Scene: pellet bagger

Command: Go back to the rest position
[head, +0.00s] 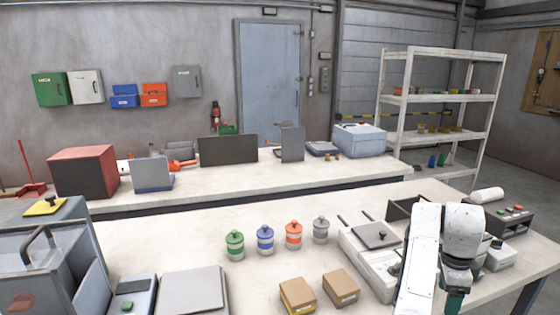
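My white arm (425,255) stands at the lower right, in front of the right part of the near bench. It bends at the top and its far link (462,228) hangs down. A dark green part (453,302) shows at its lower end, cut by the bottom edge of the picture. No fingertips can be made out, so whether my gripper is open, shut or holding something is hidden.
The near bench (170,248) holds green (235,245), blue (265,240), orange (293,235) and grey (320,230) lidded jars, two cardboard boxes (341,288) and a pale machine (362,262) beside my arm. A control box (512,222) stands right. A shelf rack (440,97) stands behind.

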